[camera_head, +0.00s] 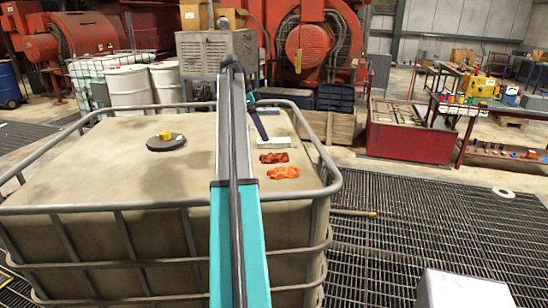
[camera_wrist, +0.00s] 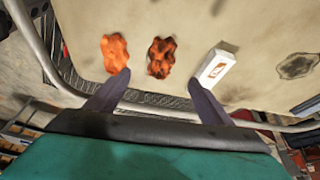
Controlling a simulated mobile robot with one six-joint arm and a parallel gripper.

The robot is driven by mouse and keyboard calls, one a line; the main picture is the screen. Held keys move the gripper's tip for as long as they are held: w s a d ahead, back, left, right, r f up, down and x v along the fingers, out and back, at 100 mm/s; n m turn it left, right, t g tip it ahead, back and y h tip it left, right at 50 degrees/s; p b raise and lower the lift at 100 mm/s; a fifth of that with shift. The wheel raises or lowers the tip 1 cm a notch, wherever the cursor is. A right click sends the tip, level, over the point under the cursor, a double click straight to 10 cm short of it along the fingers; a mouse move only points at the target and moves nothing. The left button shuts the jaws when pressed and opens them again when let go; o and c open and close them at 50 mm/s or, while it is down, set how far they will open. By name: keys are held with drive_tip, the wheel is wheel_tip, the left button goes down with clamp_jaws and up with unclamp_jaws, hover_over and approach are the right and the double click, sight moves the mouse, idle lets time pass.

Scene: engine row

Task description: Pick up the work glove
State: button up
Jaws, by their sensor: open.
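Two crumpled, glove-like orange pieces lie flat on the tank top (camera_head: 100,155), at its right side in the head view. The nearer one (camera_head: 284,172) is plain bright orange; in the wrist view it is the left one (camera_wrist: 115,53). The other (camera_head: 274,157) is darker, with blackish patches, and is the middle item in the wrist view (camera_wrist: 161,57). I cannot tell which is the work glove. My gripper (camera_wrist: 159,77) is open and empty, its fingers spread below the darker piece in the wrist view.
A white box (camera_wrist: 213,68) with an orange mark lies beside the darker piece. A grey rumpled patch (camera_wrist: 296,65) is farther right. A metal tube rail (camera_head: 333,180) rims the tank top.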

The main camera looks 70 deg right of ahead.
drive_tip(key=p, duration=0.1)
hover_over(267, 155)
drive_tip(key=shift+w+d+f, duration=0.1)
drive_tip(key=shift+d+f, duration=0.1)
drive_tip(key=shift+f, duration=1.15)
drive_tip(key=shift+w+d+f, duration=0.1)
drive_tip(key=shift+d+f, duration=0.05)
drive_tip(key=shift+f, duration=1.2)
drive_tip(key=shift+s, duration=0.1)
drive_tip(key=shift+p+x, duration=1.7)
drive_tip(key=shift+x, duration=0.9)
drive_tip(key=shift+w, duration=0.25)
drive_tip(key=shift+c, duration=0.5)
drive_tip(key=c, duration=1.1)
